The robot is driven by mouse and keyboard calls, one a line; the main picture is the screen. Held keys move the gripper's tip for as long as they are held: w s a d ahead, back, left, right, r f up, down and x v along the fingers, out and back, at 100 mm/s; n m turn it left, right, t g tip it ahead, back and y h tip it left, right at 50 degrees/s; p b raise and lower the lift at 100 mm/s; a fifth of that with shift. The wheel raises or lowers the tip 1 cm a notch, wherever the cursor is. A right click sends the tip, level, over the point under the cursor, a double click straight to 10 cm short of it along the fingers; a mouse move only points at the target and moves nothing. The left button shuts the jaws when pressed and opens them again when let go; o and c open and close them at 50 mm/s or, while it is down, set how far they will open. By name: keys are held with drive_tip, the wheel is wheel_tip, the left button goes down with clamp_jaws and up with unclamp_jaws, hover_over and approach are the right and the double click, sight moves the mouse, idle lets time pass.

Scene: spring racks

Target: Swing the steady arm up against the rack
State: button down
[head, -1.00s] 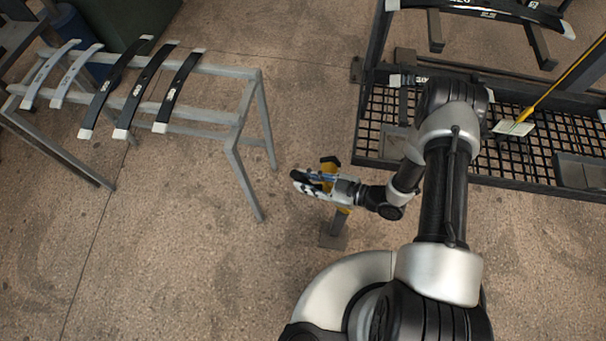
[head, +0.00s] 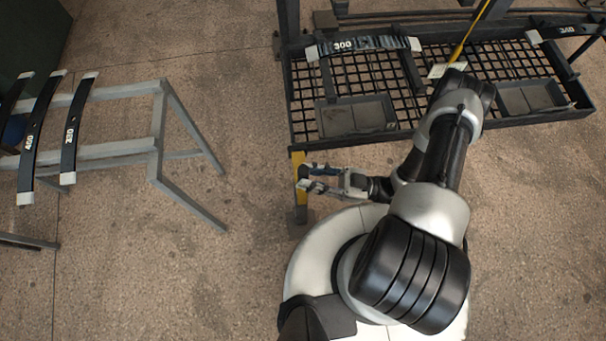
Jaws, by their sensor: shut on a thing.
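The steady arm (head: 299,164) is a yellow bar with a dark lower end, seen from above in the head view. Its far end is at the front left corner of the black rack (head: 345,145); I cannot tell whether they touch. My gripper (head: 308,181) is shut on the steady arm from the right. The fingers hide part of the bar, so the exact grip is hard to see.
A black spring marked 300 (head: 362,45) lies across the rack, above a mesh shelf with trays (head: 355,116). A yellow rod with a white plate (head: 448,70) leans there. A grey stand (head: 160,120) with several springs is at the left. Floor between is clear.

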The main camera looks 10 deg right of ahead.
drive_tip(key=shift+d+f, duration=0.15)
drive_tip(key=c, duration=1.8)
unclamp_jaws()
drive_tip(key=shift+o, duration=1.3)
drive_tip(key=shift+d, duration=0.2)
drive_tip(key=shift+o, duration=0.9)
drive_tip(key=shift+a, duration=0.1)
drive_tip(key=v, duration=1.2)
drive_tip(key=shift+s, duration=0.1)
